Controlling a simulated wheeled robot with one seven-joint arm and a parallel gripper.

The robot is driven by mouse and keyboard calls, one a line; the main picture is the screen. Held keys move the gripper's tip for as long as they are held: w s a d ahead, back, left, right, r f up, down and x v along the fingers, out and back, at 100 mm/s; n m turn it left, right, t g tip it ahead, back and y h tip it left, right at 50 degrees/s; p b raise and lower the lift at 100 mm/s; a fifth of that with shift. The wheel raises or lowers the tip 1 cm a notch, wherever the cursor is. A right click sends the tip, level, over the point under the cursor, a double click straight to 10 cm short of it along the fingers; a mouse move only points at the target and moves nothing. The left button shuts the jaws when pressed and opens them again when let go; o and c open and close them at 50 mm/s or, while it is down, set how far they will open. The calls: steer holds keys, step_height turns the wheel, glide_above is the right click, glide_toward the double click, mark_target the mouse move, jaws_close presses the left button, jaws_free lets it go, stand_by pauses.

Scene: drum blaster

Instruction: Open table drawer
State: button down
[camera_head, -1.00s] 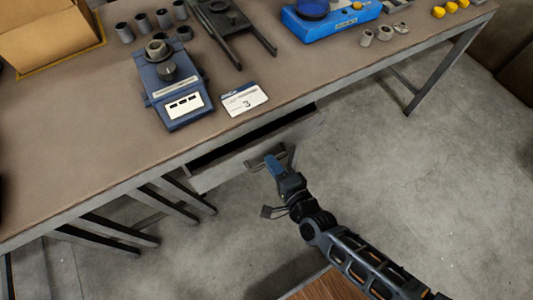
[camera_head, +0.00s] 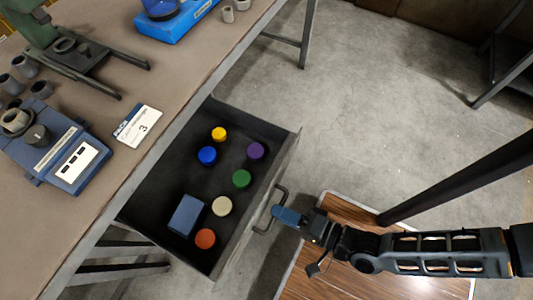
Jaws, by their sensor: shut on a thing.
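The table drawer (camera_head: 172,164) is pulled well out from under the brown table (camera_head: 195,75). Its dark inside shows. Its metal handle (camera_head: 268,222) is on the front panel, facing right. My gripper (camera_head: 280,214) is at the handle, with its blue fingers shut on it. The fingertips partly hide the handle bar. In the drawer lie several round coloured caps: yellow (camera_head: 219,134), purple (camera_head: 256,151), blue (camera_head: 207,156), green (camera_head: 241,179), cream (camera_head: 222,206) and orange (camera_head: 205,239). A blue box (camera_head: 187,215) lies near the front left.
Table legs (camera_head: 307,35) stand beyond the drawer. Open concrete floor (camera_head: 370,100) lies to the right.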

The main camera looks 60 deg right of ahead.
steer(key=shift+s, duration=0.7)
steer(key=c, duration=1.2)
jaws_free()
steer(key=shift+o, duration=0.2)
steer(key=v, duration=0.7)
steer(key=shift+s+b, duration=0.4)
steer(key=shift+b, duration=0.05)
steer(key=shift+r, duration=0.15)
